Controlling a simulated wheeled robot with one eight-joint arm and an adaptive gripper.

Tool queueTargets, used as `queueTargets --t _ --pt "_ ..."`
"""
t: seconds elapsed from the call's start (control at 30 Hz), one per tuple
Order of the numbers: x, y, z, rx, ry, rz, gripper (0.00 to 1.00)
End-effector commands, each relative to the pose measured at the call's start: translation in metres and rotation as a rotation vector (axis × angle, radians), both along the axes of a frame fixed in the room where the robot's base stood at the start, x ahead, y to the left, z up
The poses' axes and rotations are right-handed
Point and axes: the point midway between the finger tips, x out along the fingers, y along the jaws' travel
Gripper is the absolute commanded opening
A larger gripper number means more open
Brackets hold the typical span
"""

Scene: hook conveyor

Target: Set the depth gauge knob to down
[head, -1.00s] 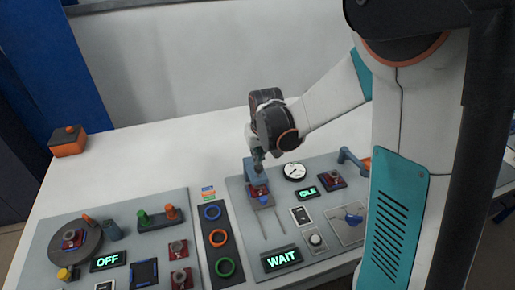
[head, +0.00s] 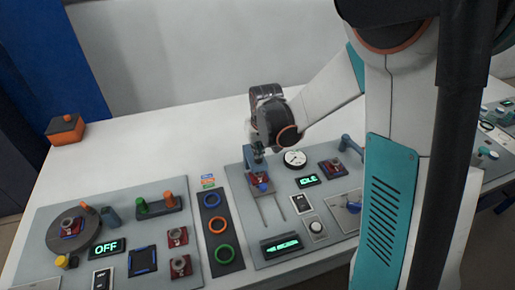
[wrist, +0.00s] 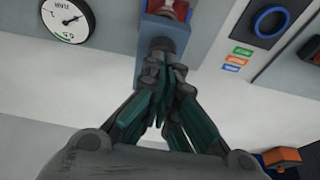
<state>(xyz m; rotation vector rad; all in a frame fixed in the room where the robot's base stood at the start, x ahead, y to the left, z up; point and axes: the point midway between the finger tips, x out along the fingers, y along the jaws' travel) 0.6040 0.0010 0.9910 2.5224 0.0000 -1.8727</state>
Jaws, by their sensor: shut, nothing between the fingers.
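The white dial gauge (head: 294,158) sits on the right-hand grey panel, and it shows large at the upper left of the wrist view (wrist: 66,18). A blue-grey post (head: 250,158) stands left of the gauge, with a red part at its foot. My gripper (head: 259,154) is at the post. Its fingers are shut and empty, with the tips (wrist: 164,72) right by the dark end; I cannot tell if they touch. No label marks which knob belongs to the depth gauge.
Right-hand panel: a red block (head: 262,184) above two slots, an IDLE display (head: 307,181), a lower display with a green bar (head: 282,246), a white knob (head: 316,227). Coloured rings (head: 217,225) stand left. An orange-topped box (head: 66,130) is at the far left; the back table is clear.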

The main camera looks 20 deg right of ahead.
Motion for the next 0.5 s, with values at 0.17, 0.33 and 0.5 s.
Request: queueTargets --t 0.17,0.33,0.5 --pt "-0.003 0.0 -0.002 0.0 0.006 0.0 0.0" --pt "-0.002 0.0 0.006 0.0 0.006 0.0 0.0" --pt "0.003 0.0 0.033 0.0 0.003 0.0 0.0"
